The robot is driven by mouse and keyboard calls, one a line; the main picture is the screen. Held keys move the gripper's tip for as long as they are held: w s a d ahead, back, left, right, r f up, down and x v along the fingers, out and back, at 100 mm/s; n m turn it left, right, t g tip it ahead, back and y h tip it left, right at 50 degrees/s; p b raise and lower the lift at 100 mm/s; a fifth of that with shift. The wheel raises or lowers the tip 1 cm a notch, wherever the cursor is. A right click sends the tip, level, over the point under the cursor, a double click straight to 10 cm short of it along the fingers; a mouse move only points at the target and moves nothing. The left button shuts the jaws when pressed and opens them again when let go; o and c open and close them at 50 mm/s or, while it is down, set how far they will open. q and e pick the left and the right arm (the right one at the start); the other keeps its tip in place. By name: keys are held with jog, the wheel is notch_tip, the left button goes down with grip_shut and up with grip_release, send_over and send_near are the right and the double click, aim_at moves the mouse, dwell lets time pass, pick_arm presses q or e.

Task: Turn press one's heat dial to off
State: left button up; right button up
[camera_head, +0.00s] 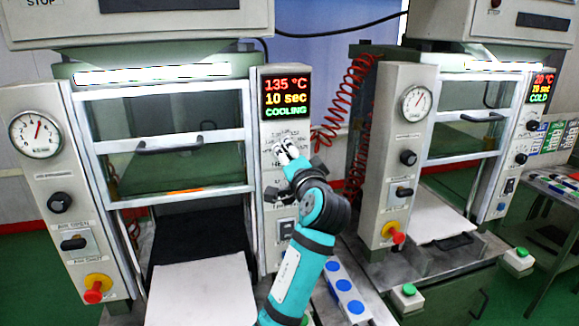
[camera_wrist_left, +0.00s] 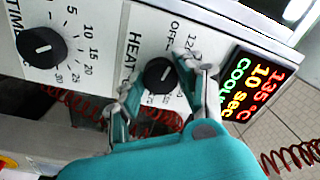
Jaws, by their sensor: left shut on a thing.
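Press one (camera_head: 262,170) stands on the left in the head view. Its display (camera_head: 286,95) reads 135 °C, 10 sec and COOLING; it also shows in the left wrist view (camera_wrist_left: 252,88). My left gripper (camera_head: 287,148) is at the panel just below this display and covers the heat dial in the head view. In the left wrist view the black heat dial (camera_wrist_left: 160,74) sits between the two fingers of my left gripper (camera_wrist_left: 155,75), which are shut on it. OFF and number marks surround the dial; its pointer is hard to read. My right gripper is out of view.
The timer dial (camera_wrist_left: 42,47) is beside the heat dial on the same panel. A red coiled hose (camera_head: 347,105) hangs right of press one. A second press (camera_head: 398,150) stands further right, its display reading 20 °C and COLD.

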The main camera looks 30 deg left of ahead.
pick_arm(q)
jog(key=shift+f+n+b, duration=0.1)
jog(key=shift+n+b, duration=0.7)
jog(key=shift+n, duration=0.3)
jog(key=o, duration=1.1)
jog(key=shift+o, duration=0.2)
jog(key=v, duration=0.7)
jog(key=shift+s+d, duration=0.15)
jog(key=shift+d, duration=0.1)
jog(key=shift+f, duration=0.1)
